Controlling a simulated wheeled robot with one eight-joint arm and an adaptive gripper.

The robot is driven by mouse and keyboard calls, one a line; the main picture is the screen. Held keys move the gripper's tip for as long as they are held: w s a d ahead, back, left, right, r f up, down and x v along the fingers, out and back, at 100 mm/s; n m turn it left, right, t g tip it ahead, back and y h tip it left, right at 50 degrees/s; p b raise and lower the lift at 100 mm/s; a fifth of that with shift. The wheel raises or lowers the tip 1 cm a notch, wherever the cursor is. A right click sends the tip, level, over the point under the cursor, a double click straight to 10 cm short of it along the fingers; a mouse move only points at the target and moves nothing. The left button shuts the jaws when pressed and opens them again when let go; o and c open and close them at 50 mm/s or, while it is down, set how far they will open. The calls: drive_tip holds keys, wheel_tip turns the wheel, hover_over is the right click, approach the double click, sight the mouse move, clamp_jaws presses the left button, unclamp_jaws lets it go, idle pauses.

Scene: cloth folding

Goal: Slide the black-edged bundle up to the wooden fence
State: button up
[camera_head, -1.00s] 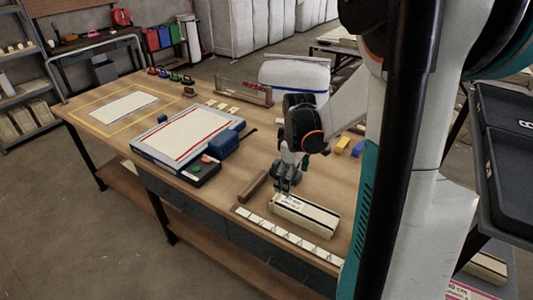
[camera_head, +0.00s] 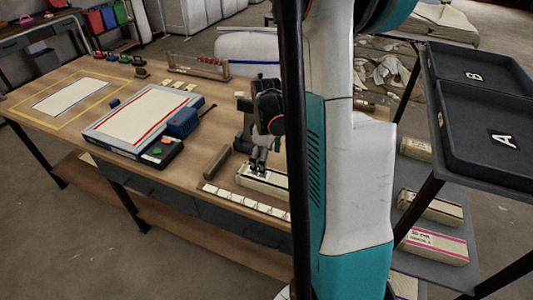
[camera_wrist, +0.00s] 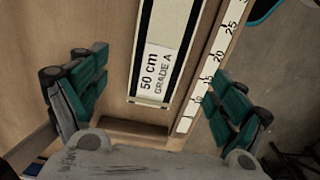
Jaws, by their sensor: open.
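The black-edged bundle (camera_wrist: 165,50) is cream with dark long edges and a "50 cm GRADE A" label in the wrist view. It lies flat on the bench beside the ruler strip (camera_wrist: 210,75). In the head view the bundle (camera_head: 265,178) is partly hidden by my arm. The wooden fence (camera_wrist: 130,128) is a short brown bar beyond the bundle's labelled end, with a small gap between them. It also shows in the head view (camera_head: 217,162). My gripper (camera_wrist: 155,97) is open, its teal-padded fingers on either side of the bundle's labelled end, apart from it.
Left of the fence in the head view are a white board with red stripes (camera_head: 150,115), a blue block (camera_head: 183,123) and a button box (camera_head: 160,152). Black trays A and B (camera_head: 495,120) stand at the right. A yellow-outlined area (camera_head: 80,92) lies at the far left.

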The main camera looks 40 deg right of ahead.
sight(271, 182)
wheel_tip(271, 182, down, 9)
drive_tip(key=b, duration=0.2)
drive_tip(key=shift+r+b, duration=0.1)
drive_tip(key=shift+b, duration=0.25)
drive_tip(key=c, duration=1.3)
